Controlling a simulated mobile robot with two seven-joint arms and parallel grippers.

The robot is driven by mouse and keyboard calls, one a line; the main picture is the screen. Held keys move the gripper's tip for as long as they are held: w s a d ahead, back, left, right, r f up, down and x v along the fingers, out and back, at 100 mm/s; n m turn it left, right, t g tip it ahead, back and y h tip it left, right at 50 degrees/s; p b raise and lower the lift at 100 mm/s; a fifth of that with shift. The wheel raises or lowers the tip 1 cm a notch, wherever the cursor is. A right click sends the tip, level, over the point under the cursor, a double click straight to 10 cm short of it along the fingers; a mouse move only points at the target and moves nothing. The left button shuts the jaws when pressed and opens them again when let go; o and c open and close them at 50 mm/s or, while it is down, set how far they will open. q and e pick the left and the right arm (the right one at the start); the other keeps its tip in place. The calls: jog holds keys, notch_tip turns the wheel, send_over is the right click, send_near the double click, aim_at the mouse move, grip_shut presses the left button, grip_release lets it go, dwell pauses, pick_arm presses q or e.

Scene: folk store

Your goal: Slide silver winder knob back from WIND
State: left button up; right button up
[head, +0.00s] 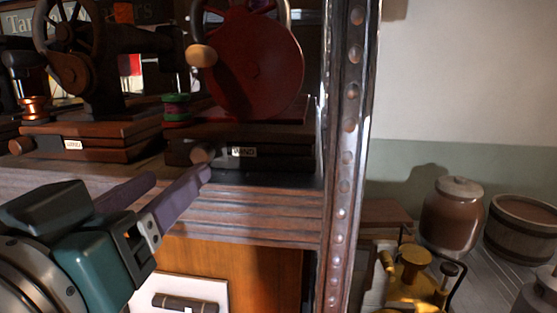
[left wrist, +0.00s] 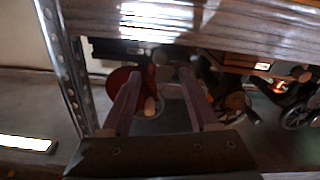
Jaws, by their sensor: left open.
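My left gripper (head: 180,176) is open, with two purple fingers reaching from the lower left. In the head view one fingertip overlaps the knob's lower edge; I cannot tell whether it touches. The left wrist view shows the open, empty fingers (left wrist: 162,76) pointing at the machine base; the knob is dim there. My right gripper is not in view.
A black sewing machine (head: 95,60) on the left has its own WIND label (head: 73,144) and brown knob (head: 21,146). A riveted metal post (head: 347,150) stands close on the right. The wooden shelf edge (head: 265,210) runs below the machines.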

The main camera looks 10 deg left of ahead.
aim_at(199, 157)
pick_arm(q)
jog(key=w, duration=0.7)
jog(key=shift+w+d, duration=0.1)
jog(key=shift+d, duration=0.05)
jog(key=shift+c, duration=0.3)
grip_shut()
dwell(0.9)
